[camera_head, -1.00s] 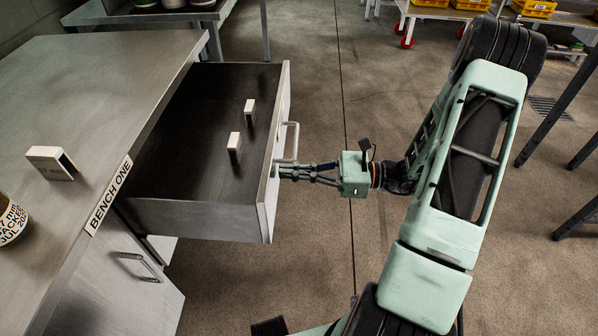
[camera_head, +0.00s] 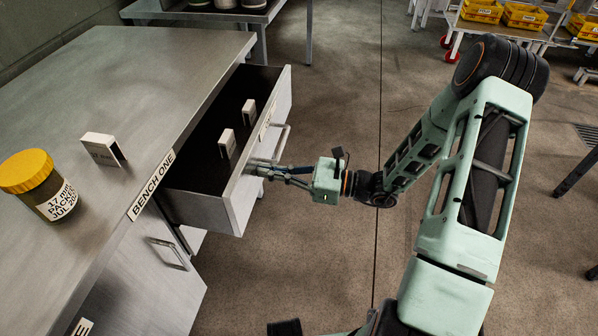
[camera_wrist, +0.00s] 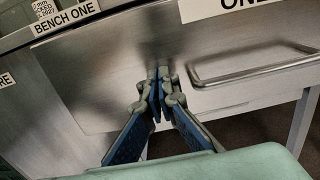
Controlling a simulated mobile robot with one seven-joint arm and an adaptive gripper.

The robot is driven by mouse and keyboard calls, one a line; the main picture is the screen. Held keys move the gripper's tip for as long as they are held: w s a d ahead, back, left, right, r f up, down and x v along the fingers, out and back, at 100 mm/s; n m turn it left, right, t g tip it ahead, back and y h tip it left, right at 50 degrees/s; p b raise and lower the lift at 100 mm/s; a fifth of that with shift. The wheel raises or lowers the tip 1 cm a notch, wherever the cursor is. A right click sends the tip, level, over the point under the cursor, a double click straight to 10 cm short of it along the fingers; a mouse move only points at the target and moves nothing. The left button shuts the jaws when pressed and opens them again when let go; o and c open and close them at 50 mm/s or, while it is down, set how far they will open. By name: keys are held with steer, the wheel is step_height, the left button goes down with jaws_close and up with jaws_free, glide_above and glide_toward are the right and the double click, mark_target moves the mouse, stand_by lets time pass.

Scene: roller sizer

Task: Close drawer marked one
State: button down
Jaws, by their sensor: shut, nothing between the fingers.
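The drawer (camera_head: 208,209) under the bench marked "BENCH ONE" is partly open, with two small white blocks (camera_head: 227,143) inside. Its front shows in the wrist view (camera_wrist: 120,52), with a label (camera_wrist: 238,6) reading "ON…", cut off by the frame edge, and a bar handle (camera_wrist: 255,72). My gripper (camera_head: 254,166) is shut and empty, its fingertips at the drawer front beside the handle. In the wrist view the closed fingertips (camera_wrist: 158,75) are left of the handle and appear to touch the front panel.
The bench top (camera_head: 150,75) holds a yellow-lidded jar (camera_head: 40,185) and a white folded block (camera_head: 103,149). A cupboard door with a handle (camera_head: 168,254) is below. A cart with yellow bins (camera_head: 524,17) stands at the back right. The floor right of the drawer is open.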

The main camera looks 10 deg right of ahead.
glide_above(210, 178)
steer(key=shift+d+p, duration=0.1)
steer(key=shift+p, duration=0.2)
steer(key=shift+r, duration=0.1)
stand_by(0.3)
